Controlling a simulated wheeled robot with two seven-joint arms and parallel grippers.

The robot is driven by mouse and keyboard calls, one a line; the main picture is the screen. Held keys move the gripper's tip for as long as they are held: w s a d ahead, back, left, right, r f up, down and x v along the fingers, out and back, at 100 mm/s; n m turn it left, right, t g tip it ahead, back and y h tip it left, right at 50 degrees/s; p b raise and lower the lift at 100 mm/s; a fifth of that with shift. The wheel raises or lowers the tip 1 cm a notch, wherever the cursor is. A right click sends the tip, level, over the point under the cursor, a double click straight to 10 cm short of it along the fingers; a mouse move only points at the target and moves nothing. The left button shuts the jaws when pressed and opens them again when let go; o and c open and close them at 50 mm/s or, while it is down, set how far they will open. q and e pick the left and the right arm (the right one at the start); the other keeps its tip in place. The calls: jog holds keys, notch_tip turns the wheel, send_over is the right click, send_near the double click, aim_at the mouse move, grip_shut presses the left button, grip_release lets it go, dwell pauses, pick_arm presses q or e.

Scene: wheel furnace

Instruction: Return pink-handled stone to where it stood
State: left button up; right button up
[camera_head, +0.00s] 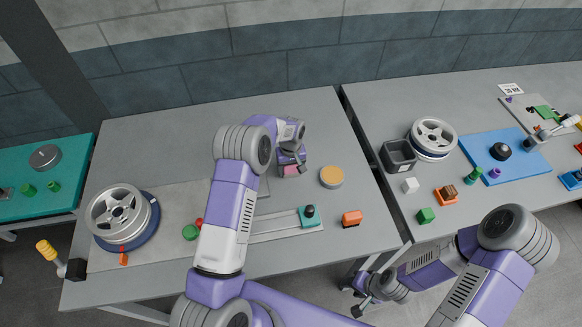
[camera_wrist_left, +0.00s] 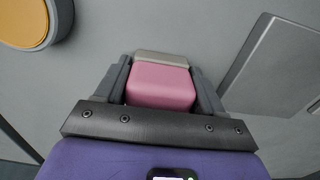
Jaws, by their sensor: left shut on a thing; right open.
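The pink-handled stone (camera_wrist_left: 160,86) is between the two fingers of my left gripper (camera_wrist_left: 160,75) in the left wrist view. Its pink handle faces the palm and a grey-beige part shows beyond it. In the head view the pink handle (camera_head: 291,170) shows just under my left gripper (camera_head: 292,166), over the grey table. I cannot tell whether the stone touches the table. My right gripper (camera_head: 364,298) is open and empty, low in front of the tables.
A round orange-topped piece (camera_head: 332,176) stands right of my left gripper. A flat grey plate (camera_wrist_left: 272,65) lies close by.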

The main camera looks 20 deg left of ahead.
pick_arm(q)
jog(key=shift+f, duration=0.1)
jog(key=o, duration=1.1)
jog(key=shift+r, duration=6.2)
jog(key=shift+s+d+r, duration=0.25)
jog(key=shift+s+d, duration=1.15)
jog(key=shift+s, duration=0.85)
jog(key=shift+s+d+r, duration=0.3)
jog(key=shift+s+d, duration=1.15)
jog(key=shift+s, duration=0.8)
jog(key=shift+s+d+r, duration=0.25)
jog(key=shift+s+d, duration=1.15)
jog(key=shift+s, duration=0.85)
